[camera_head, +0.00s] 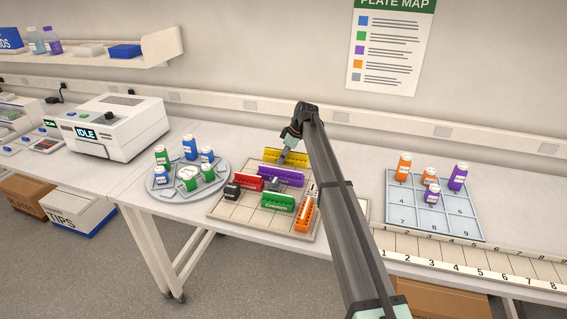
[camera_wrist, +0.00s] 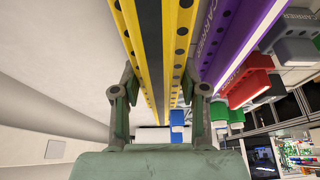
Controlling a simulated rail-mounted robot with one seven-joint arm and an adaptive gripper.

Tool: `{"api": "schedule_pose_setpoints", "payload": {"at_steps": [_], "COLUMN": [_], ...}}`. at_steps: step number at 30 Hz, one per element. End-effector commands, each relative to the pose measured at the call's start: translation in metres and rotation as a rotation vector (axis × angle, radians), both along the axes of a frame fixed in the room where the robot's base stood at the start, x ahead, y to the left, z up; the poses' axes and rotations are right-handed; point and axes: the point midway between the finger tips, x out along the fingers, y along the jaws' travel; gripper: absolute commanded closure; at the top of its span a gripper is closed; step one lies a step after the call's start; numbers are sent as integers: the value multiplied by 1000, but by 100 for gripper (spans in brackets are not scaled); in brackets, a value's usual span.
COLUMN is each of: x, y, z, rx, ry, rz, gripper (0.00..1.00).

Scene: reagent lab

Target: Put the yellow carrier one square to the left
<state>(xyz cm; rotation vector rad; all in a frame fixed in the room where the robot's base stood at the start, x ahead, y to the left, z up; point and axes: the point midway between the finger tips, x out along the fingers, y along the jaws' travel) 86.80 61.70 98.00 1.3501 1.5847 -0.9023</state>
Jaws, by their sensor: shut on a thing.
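The yellow carrier (camera_head: 290,158) is a long bar lying along the back edge of the beige gridded board (camera_head: 221,213) in the head view. It fills the middle of the wrist view (camera_wrist: 138,35), running away between my fingers. My gripper (camera_head: 284,155) is over the carrier, its two fingers closed on the carrier's sides, as the wrist view shows (camera_wrist: 165,95). The carrier appears at board level; whether it is lifted clear cannot be told. My arm hides part of the board's right side.
A purple carrier (camera_head: 281,177) lies just in front of the yellow one, with red (camera_head: 247,181), green (camera_head: 278,202) and orange (camera_head: 304,214) carriers nearby. A round tray (camera_head: 160,190) with bottles stands left of the board. A blue numbered rack (camera_head: 405,211) stands to the right.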

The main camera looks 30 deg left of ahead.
Motion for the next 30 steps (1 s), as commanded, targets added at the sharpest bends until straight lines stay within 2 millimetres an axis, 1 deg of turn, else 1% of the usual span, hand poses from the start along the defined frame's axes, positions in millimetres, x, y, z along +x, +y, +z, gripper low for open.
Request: {"api": "schedule_pose_setpoints", "payload": {"at_steps": [6, 8, 20, 21, 22, 30], "x": [-1, 0, 0, 0, 0, 0], "y": [0, 0, 0, 0, 0, 0], "z": [-28, -33, -40, -38, -38, -38], "rx": [0, 0, 0, 0, 0, 0], "ry": [1, 0, 0, 0, 0, 0], "rz": [0, 0, 0, 0, 0, 0], "gripper": [100, 100, 100, 43, 32, 32]}}
